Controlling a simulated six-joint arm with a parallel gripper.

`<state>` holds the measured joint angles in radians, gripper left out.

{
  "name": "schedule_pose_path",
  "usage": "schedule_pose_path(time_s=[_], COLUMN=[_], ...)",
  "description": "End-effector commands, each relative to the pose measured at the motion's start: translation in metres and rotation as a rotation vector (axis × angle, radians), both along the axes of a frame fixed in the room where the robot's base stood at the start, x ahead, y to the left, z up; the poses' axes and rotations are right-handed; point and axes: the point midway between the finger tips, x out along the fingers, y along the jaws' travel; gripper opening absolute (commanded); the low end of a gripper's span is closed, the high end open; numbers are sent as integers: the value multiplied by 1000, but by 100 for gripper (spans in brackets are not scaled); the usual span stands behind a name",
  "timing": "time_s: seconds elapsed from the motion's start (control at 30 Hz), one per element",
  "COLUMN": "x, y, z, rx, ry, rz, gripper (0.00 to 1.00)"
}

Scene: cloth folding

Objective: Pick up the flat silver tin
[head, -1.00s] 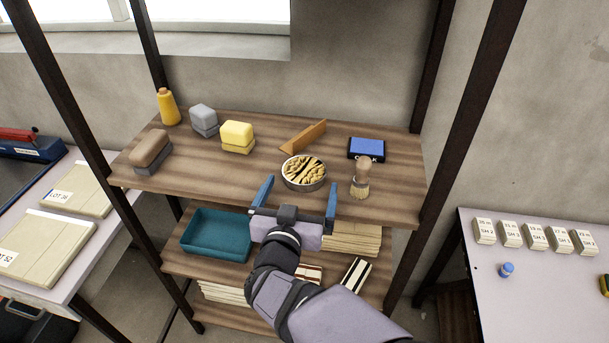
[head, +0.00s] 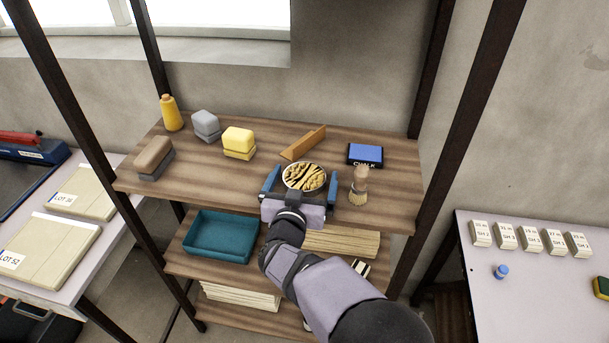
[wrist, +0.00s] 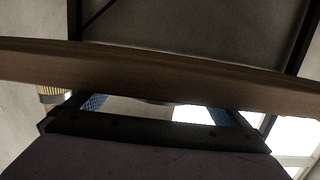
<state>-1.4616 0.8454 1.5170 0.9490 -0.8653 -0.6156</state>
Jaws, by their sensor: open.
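A round, shallow tin (head: 304,176) with a pale metallic rim and tan and dark contents sits near the front of the top shelf, right of its middle. My gripper (head: 303,180) reaches in from the front at the shelf edge. Its blue fingers are spread, one on the tin's left and one on its right. Whether they touch the tin cannot be told. In the wrist view the blue fingers of my gripper (wrist: 158,108) are apart beyond a dark bar; the tin cannot be made out clearly there.
Behind are a wooden wedge (head: 303,142) and a blue chalk box (head: 365,153). A yellow block (head: 239,142) and other items stand left. The shelf board (wrist: 160,75) crosses the wrist view.

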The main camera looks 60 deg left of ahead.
Motion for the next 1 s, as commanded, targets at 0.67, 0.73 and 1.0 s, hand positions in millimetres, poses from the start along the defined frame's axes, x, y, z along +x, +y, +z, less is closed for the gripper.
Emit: schedule_pose_path(time_s=[0.67, 0.73, 1.0], x=[2, 2, 2], y=[2, 2, 2], z=[1, 1, 22], rx=[4, 4, 7], ry=[-2, -2, -3], rz=[0, 0, 0], gripper=[49, 49, 49])
